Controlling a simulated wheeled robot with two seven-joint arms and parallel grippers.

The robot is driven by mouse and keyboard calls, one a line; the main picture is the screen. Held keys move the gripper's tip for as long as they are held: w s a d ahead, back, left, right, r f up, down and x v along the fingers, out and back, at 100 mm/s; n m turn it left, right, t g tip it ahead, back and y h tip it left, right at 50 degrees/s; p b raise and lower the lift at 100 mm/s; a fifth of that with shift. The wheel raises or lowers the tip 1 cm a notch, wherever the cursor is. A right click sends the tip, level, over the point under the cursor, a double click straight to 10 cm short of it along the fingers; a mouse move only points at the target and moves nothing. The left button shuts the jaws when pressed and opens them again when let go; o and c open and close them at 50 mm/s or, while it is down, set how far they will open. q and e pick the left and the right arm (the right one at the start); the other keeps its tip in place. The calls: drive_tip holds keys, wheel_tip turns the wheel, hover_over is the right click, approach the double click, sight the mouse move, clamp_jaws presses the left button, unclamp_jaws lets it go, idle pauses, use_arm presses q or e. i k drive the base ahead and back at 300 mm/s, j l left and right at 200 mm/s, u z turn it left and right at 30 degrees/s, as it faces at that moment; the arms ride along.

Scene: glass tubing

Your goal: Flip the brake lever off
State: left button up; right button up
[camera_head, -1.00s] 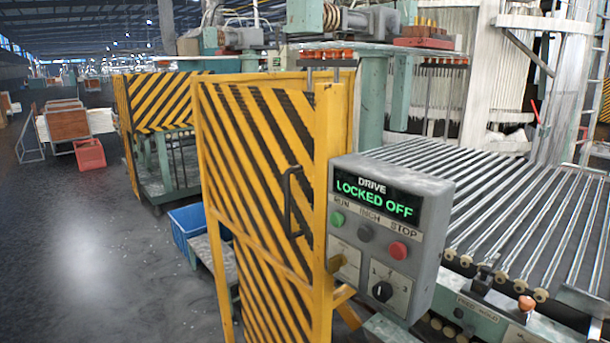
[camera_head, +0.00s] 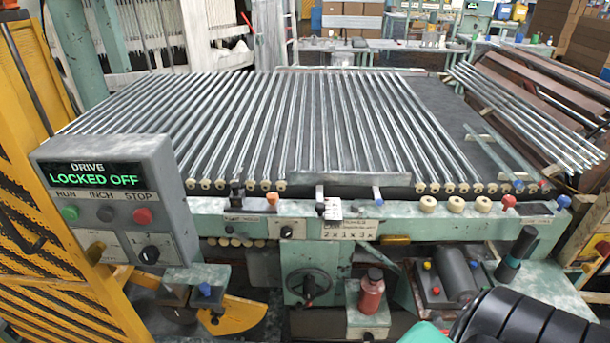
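I cannot tell for sure which control is the brake lever. Several small levers and knobs stand along the green front rail (camera_head: 420,209) of the roller bed. The grey drive box (camera_head: 112,190) at the left reads "LOCKED OFF" in green. Neither of my grippers is in view.
A bed of glass tubes (camera_head: 290,130) fills the middle behind the rail. Below the rail are a handwheel (camera_head: 309,287), a red bottle (camera_head: 371,292) and a dark cylinder (camera_head: 456,275) on a green shelf. A yellow striped guard (camera_head: 30,235) stands at the left.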

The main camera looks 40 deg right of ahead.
sight(300, 306)
drive_tip(key=z, duration=1.2)
drive_tip(key=i+j+u, duration=0.1)
drive_tip(key=j+u, duration=0.25)
